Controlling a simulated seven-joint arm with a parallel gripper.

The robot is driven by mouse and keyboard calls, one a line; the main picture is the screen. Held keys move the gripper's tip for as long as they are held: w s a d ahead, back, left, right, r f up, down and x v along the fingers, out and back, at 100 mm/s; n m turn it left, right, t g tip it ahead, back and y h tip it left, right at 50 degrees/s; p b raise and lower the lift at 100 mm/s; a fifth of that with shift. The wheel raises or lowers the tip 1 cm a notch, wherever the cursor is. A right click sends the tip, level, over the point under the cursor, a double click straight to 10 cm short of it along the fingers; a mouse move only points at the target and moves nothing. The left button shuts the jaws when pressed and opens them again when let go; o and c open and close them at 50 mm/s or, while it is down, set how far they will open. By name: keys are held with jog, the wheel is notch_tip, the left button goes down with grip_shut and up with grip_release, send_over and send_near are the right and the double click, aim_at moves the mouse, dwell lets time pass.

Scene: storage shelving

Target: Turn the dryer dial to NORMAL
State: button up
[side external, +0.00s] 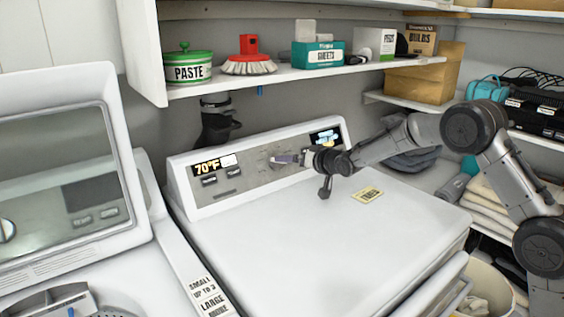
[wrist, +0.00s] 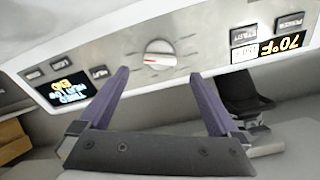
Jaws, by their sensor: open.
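The dryer (side external: 330,235) is a white machine with a slanted control panel along its back. In the wrist view, the dial (wrist: 159,58) is a round light knob with a red pointer mark, in the middle of the panel, which appears upside down. The marks around it are too small to read. My gripper (side external: 282,160) is at the panel in the side view, where it hides most of the dial. In the wrist view, my gripper (wrist: 158,75) has its two purple fingers apart, just short of the dial and on either side of it. Nothing is between them.
The panel has a 70°F display (side external: 207,166), a second display (side external: 325,137) and several buttons. A shelf (side external: 300,74) above holds a paste tin (side external: 189,69), a brush (side external: 248,58) and boxes. A washer (side external: 70,180) stands left. The dryer top is mostly clear.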

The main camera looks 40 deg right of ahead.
jog(key=x, duration=0.7)
jog(key=c, duration=1.3)
jog(key=shift+c, duration=0.2)
jog(key=shift+n, duration=0.3)
